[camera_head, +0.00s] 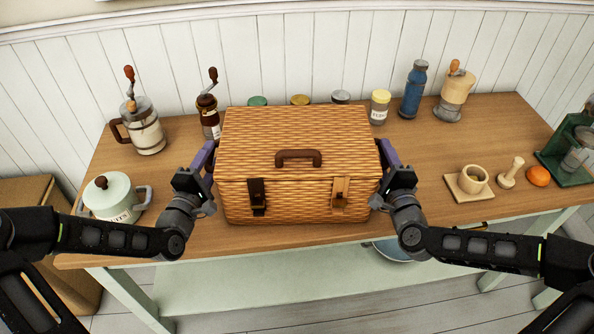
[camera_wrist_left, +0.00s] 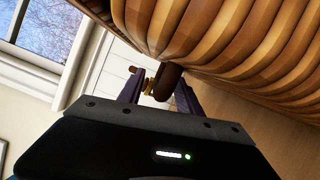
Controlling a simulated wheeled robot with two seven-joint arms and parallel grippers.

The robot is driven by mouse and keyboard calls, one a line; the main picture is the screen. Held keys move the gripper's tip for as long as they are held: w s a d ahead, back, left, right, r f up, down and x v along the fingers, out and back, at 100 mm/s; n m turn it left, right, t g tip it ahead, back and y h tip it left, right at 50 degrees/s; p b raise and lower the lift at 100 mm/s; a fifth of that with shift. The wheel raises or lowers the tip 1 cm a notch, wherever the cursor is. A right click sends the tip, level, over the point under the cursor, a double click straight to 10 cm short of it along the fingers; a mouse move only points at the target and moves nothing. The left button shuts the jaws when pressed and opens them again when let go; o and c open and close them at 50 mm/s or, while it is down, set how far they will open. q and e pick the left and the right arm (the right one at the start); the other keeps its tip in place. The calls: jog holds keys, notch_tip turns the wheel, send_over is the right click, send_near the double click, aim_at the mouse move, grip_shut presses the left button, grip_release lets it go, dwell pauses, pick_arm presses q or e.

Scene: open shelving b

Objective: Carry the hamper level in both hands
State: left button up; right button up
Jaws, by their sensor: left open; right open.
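The wicker hamper (camera_head: 294,145) stands on the wooden table in the middle of the head view, lid shut, with a dark handle (camera_head: 298,158) on top and two front straps. My left gripper (camera_head: 208,157) is open at its left side. My right gripper (camera_head: 386,155) is open at its right side. In the left wrist view the woven wall (camera_wrist_left: 230,50) fills the upper right, and a brown side handle (camera_wrist_left: 168,82) shows between the fingers of my left gripper (camera_wrist_left: 158,92). The contact at the right side is hidden behind the gripper.
Several jars, a blue bottle (camera_head: 413,92) and a cream grinder (camera_head: 455,92) stand behind.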

pick_arm(q)
jog(key=shift+w+d, duration=0.15)
jog(key=shift+w, duration=0.5)
pick_arm(e)
jog(key=shift+w+a, duration=0.1)
jog(key=shift+w, duration=0.5)
pick_arm(q)
grip_shut()
pick_arm(e)
grip_shut()
pick_arm(q)
jog(key=shift+r, duration=0.1)
pick_arm(e)
jog(key=shift+r, duration=0.1)
